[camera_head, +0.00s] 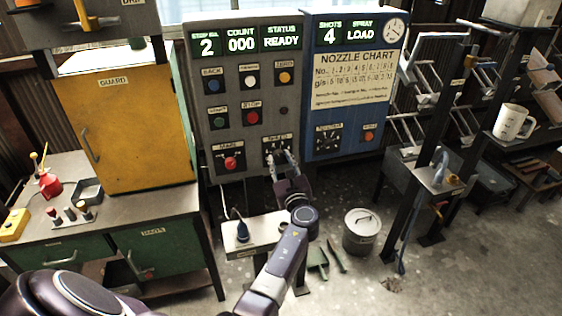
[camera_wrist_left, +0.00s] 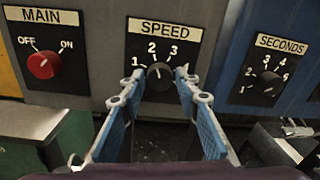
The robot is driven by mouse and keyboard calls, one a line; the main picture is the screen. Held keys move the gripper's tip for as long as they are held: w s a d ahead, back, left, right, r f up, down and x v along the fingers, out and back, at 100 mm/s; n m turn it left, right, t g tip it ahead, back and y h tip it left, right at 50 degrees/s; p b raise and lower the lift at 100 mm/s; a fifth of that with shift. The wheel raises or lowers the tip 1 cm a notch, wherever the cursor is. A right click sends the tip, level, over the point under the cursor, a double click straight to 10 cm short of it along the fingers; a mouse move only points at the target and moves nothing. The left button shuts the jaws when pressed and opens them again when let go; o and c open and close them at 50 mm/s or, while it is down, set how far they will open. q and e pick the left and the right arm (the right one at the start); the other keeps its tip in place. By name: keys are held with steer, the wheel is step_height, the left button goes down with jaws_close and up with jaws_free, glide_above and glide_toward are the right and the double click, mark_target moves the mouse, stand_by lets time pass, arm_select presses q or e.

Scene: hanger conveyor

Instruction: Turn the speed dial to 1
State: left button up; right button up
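The speed dial (camera_wrist_left: 160,76) is a black round knob under the SPEED label, with 1, 2 and 3 marked around its top. Its pointer seems to face up near the 2, but I cannot tell exactly. My left gripper (camera_wrist_left: 157,80) is open, its two blue-padded fingers on either side of the knob, with small gaps seeming to show. In the head view the left gripper (camera_head: 284,162) reaches the lower right of the grey panel and partly hides the speed dial plate (camera_head: 276,145). My right gripper is not in view.
The red MAIN knob (camera_wrist_left: 43,65) is left of the speed dial, and the SECONDS dial (camera_wrist_left: 268,83) is right of it on the blue panel (camera_head: 350,90). The grey panel's display (camera_head: 241,43) reads 2, 000, READY. A red stop button (camera_head: 252,117) sits above.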

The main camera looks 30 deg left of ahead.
arm_select(q)
jaws_close()
steer(key=shift+f+n+b, duration=0.25)
steer(key=shift+n+b, duration=0.35)
steer(key=shift+b, duration=0.2)
steer(key=n+b, duration=0.5)
steer(key=b, duration=0.1)
steer(key=shift+f, duration=0.1)
steer(key=shift+n+b, duration=1.3)
steer(key=shift+n, duration=0.1)
steer(key=shift+r, duration=0.2)
steer(key=shift+o, duration=2.2)
jaws_free()
